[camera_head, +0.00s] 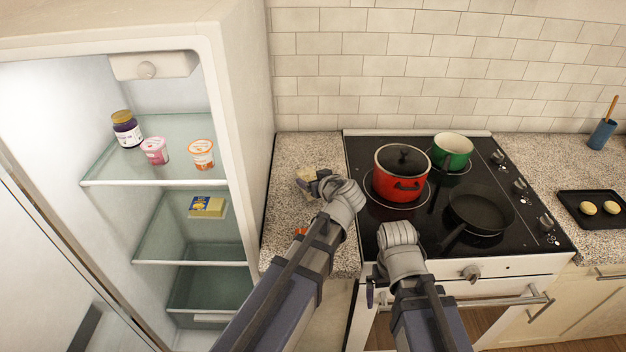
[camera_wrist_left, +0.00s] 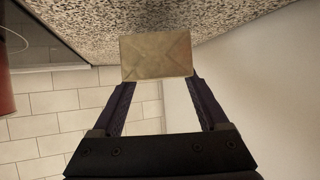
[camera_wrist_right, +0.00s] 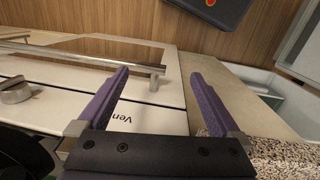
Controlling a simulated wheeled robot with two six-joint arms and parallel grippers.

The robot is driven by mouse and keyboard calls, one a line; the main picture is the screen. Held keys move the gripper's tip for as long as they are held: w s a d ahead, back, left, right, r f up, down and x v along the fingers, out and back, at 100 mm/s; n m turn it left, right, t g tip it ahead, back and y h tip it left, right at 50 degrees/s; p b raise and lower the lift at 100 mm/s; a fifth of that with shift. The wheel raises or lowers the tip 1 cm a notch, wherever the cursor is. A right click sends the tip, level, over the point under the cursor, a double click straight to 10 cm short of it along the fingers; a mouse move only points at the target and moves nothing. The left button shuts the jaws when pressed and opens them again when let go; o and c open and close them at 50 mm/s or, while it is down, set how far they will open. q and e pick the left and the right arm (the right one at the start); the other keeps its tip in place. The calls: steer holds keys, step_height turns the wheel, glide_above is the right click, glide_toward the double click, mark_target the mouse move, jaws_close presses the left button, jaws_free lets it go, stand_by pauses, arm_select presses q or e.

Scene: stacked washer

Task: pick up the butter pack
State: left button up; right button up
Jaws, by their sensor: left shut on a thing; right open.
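My left gripper (camera_head: 312,186) is over the granite counter between the fridge and the stove. It is shut on a tan wrapped pack (camera_wrist_left: 156,56) with folded ends, which looks like a butter pack. The pack (camera_head: 305,173) is partly hidden by the gripper in the head view. Its face shows between the fingertips in the left wrist view, close to the speckled counter; I cannot tell whether it touches. A separate yellow-and-blue pack (camera_head: 207,206) lies on the middle fridge shelf. My right gripper (camera_wrist_right: 158,75) is open and empty in front of the stove.
The open fridge (camera_head: 247,130) stands left, with a jar (camera_head: 126,129) and two cups on its top shelf. A red pot (camera_head: 401,178), a green pot (camera_head: 452,152) and a black pan (camera_head: 482,211) stand on the stove. An orange thing (camera_head: 300,231) lies on the counter, partly hidden.

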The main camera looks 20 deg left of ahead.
arm_select(q)
step_height(320, 180, up, 7)
steer(key=p, duration=0.5)
steer(key=shift+p, duration=0.35)
steer(key=shift+f, duration=0.1)
arm_select(e)
step_height(320, 180, up, 7)
steer(key=shift+f, duration=0.1)
steer(key=shift+c, duration=0.2)
